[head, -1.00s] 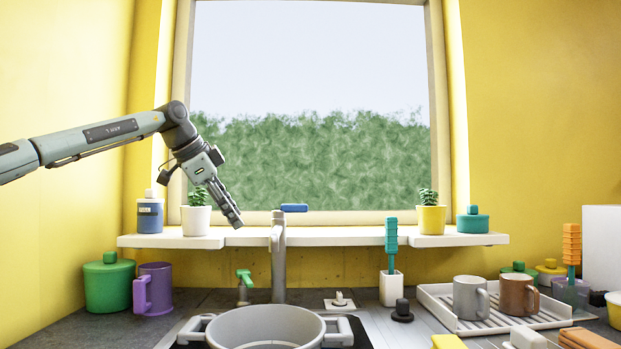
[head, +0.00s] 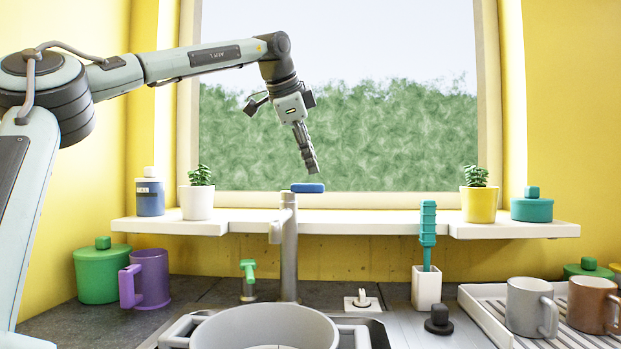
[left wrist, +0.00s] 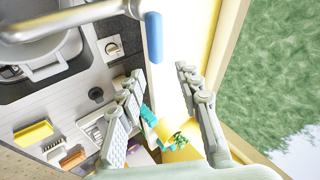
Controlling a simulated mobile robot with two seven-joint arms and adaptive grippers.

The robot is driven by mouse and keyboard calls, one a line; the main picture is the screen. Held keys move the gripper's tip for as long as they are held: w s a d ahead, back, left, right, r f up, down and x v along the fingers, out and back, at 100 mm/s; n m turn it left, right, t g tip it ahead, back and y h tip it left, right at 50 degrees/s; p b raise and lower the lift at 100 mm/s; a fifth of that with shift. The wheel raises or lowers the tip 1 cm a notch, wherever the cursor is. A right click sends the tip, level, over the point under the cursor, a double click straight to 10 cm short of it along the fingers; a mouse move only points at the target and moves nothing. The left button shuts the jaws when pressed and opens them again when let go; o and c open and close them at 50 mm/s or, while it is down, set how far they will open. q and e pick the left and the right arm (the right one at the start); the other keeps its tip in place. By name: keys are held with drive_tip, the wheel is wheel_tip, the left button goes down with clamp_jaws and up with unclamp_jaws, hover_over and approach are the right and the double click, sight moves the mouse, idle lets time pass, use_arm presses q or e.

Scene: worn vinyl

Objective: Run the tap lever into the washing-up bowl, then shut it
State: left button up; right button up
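The grey tap (head: 289,250) stands behind the sink, its short spout facing the bowl; no water stream shows. Its blue lever (head: 307,188) lies level on top, pointing right. The grey washing-up bowl (head: 265,325) with two side handles sits in the sink in front of the tap, its lower part cut off. My left gripper (head: 312,168) points down just above the lever in the head view. In the left wrist view its fingers (left wrist: 158,76) are apart and empty, with the blue lever (left wrist: 154,37) ahead of the gap between them. My right gripper is out of view.
A white sill (head: 370,224) runs behind the tap, with a white plant pot (head: 196,203) left and a yellow one (head: 479,204) right. A green-topped bottle (head: 248,278) stands close left of the tap. A teal brush (head: 428,235) stands in a white holder at right.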

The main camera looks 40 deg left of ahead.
use_arm(q)
drive_tip(key=shift+b+x, duration=0.3)
drive_tip(key=shift+x, duration=3.05)
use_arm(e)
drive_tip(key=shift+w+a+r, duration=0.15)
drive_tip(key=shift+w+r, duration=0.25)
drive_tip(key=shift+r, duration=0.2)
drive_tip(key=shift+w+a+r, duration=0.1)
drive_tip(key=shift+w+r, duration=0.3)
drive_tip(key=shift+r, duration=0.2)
use_arm(q)
drive_tip(key=shift+c, duration=0.3)
